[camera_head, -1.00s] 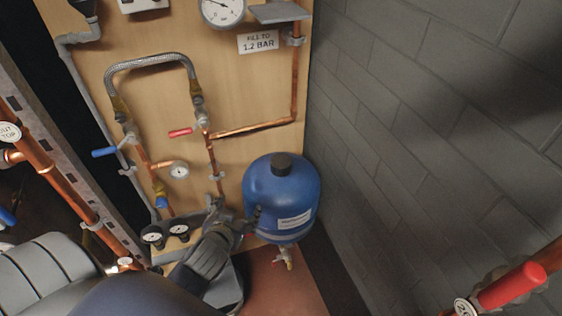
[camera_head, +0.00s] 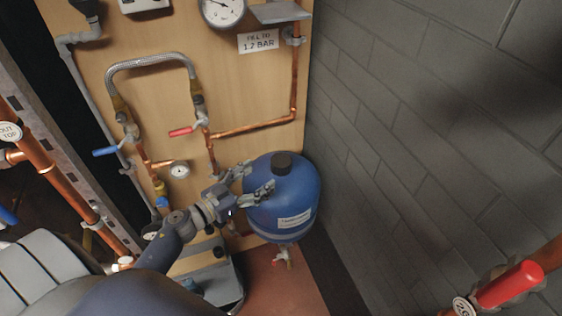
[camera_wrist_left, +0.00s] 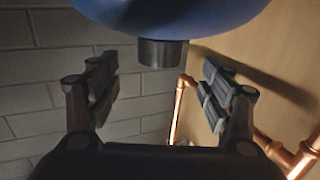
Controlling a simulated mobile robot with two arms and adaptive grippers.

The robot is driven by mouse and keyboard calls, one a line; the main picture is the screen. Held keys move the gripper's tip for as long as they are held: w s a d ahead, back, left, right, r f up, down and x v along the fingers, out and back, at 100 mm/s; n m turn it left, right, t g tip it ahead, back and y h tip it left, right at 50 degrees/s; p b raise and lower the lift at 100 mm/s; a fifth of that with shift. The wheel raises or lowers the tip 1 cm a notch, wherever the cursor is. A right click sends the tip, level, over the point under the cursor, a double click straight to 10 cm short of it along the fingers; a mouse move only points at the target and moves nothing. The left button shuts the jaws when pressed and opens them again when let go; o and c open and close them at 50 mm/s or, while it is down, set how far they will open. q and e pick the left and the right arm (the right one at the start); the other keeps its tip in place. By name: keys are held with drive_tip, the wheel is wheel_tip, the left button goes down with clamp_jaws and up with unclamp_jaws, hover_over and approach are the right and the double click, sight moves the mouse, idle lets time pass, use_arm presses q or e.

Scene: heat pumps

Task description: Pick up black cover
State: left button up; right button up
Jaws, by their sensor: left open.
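The black cover (camera_head: 282,163) is a short, dark round cap on top of the blue tank (camera_head: 300,193). My left gripper (camera_head: 257,178) is open and empty in front of the tank's upper left side, lower in the picture than the cover. In the left wrist view the cover (camera_wrist_left: 162,53) shows between the two spread fingers of the left gripper (camera_wrist_left: 160,78), apart from both, with the tank (camera_wrist_left: 175,12) at the top edge. My right gripper is not in view.
A wooden panel (camera_head: 250,88) with copper pipes, gauges, a red valve handle (camera_head: 181,132) and a blue valve handle (camera_head: 105,152) stands behind and left of the tank. A grey block wall (camera_head: 420,130) is on the right. Room above the cover looks clear.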

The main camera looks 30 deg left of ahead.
sight(276, 164)
use_arm(q)
drive_tip(key=x, duration=0.4)
drive_tip(key=shift+w+d, duration=0.1)
drive_tip(key=shift+w, duration=0.1)
drive_tip(key=shift+w+d+r+p, duration=0.1)
drive_tip(key=shift+w+r+p, duration=0.1)
drive_tip(key=shift+w+p, duration=0.1)
drive_tip(key=x, duration=0.4)
drive_tip(key=shift+w+d+r, duration=0.1)
drive_tip(key=shift+w+r, duration=0.1)
drive_tip(key=shift+w, duration=0.1)
drive_tip(key=c, duration=1)
